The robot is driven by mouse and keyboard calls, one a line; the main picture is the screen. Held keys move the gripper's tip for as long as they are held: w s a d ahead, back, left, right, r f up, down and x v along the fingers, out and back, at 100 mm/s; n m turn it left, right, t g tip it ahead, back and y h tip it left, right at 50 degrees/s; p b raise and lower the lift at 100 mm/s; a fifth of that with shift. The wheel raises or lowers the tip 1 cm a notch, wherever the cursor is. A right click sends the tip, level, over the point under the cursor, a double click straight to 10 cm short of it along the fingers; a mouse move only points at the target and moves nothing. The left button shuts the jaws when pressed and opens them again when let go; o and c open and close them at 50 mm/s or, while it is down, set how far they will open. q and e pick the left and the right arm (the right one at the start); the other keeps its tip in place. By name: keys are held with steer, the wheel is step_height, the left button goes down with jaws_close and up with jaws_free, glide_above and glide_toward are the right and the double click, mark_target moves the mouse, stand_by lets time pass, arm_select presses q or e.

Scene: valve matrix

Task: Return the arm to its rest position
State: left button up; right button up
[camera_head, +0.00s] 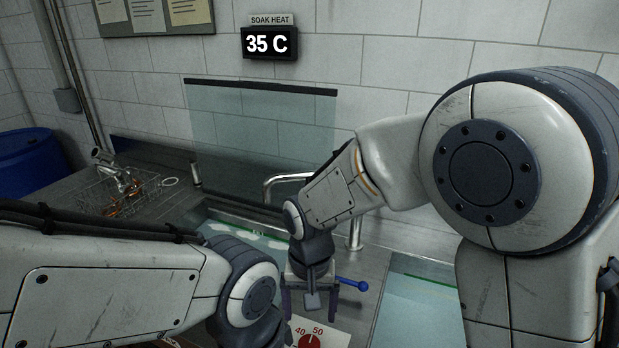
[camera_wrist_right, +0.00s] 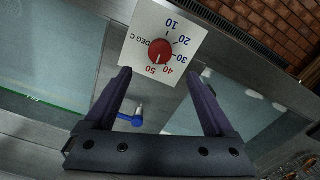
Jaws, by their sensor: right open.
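My right gripper (camera_head: 310,312) hangs over the counter in the head view, fingers pointing down. In the right wrist view its two fingers (camera_wrist_right: 159,76) are wide apart with nothing held between them. Beyond the fingertips is a red dial knob (camera_wrist_right: 160,51) on a white plate (camera_wrist_right: 145,28) with temperature numbers. The knob also shows at the bottom of the head view (camera_head: 311,341). A blue-handled lever (camera_head: 352,285) is just right of the gripper; it also shows in the wrist view (camera_wrist_right: 131,120). My left arm crosses the lower left; its gripper is out of the picture.
A wall display (camera_head: 269,43) reads 35 C under "SOAK HEAT". A metal faucet (camera_head: 287,181) stands behind the right gripper, near a glass panel (camera_head: 262,140). A wire basket (camera_head: 120,190) sits on the left counter, with a blue barrel (camera_head: 27,162) farther left.

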steer(key=s+d+r+n, duration=0.2)
steer(key=s+n, duration=0.1)
steer(key=s, duration=0.4)
steer(key=s+d+r+n+y, duration=0.1)
steer(key=s+d+r+n, duration=0.1)
steer(key=s, duration=0.6)
steer(key=shift+s+d+r+n, duration=0.2)
steer(key=shift+r+n, duration=0.35)
steer(key=shift+n, duration=0.65)
steer(key=shift+s+d, duration=0.15)
steer(key=shift+s, duration=0.2)
steer(key=c, duration=0.5)
steer(key=shift+s+n, duration=0.15)
steer(key=shift+n, duration=0.15)
steer(key=shift+c, duration=0.8)
steer(key=n+t+h+p, duration=0.2)
steer(key=n+p, duration=0.2)
steer(key=n, duration=0.2)
glide_above(350, 281)
steer(key=s, duration=0.2)
step_height(350, 281, down, 5)
steer(key=f, duration=0.3)
steer(key=w+f+p, duration=0.1)
steer(key=f, duration=0.2)
steer(key=f+p, duration=0.1)
steer(key=f, duration=0.2)
steer(key=shift+w, duration=0.3)
